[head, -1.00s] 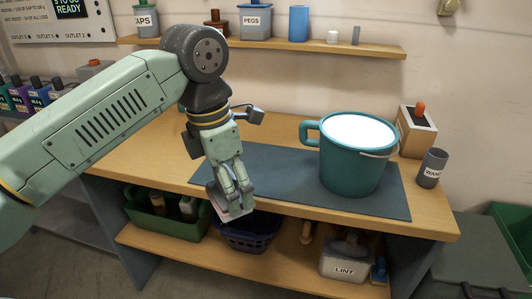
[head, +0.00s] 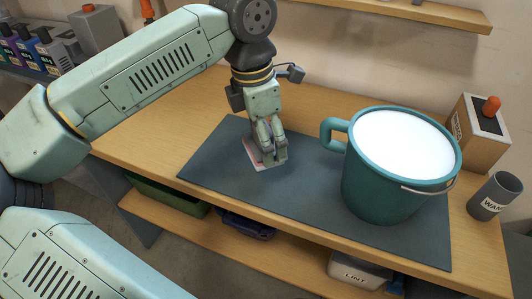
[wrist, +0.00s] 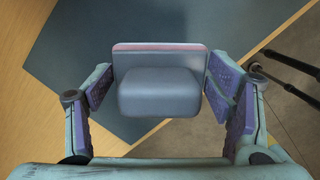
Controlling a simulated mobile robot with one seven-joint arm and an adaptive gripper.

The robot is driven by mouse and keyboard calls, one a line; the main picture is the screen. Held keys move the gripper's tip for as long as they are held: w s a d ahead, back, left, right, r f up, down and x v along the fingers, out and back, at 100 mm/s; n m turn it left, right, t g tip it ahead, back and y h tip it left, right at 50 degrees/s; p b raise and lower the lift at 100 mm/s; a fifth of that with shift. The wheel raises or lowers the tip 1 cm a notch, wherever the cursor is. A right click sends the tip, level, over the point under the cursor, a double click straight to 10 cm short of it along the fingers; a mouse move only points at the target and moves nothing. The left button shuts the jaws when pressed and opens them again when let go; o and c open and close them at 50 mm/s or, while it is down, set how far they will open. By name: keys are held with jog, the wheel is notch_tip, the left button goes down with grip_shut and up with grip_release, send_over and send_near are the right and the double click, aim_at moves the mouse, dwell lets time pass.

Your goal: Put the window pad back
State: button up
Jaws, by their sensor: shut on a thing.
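The window pad (wrist: 158,92), a grey block with a thin pink layer along its far edge, fills the middle of the wrist view. In the head view my gripper (head: 270,156) points down over the left part of the dark mat (head: 215,160). The pad's pinkish edge (head: 261,165) shows beside the fingertips, and the rest is mostly hidden by them. I cannot tell whether the pad touches the mat.
A large teal bucket (head: 375,185) with a white top stands on the mat right of my gripper. A grey cup (head: 495,196) and a wooden box (head: 478,135) stand farther right. A lower shelf (head: 290,252) holds bins. Bench (head: 165,130) left of the mat is clear.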

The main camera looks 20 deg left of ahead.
notch_tip(320, 180, down, 6)
jog(key=shift+r+p, duration=0.1)
jog(key=shift+p, duration=0.45)
jog(key=o, duration=1)
jog(key=shift+o, duration=0.2)
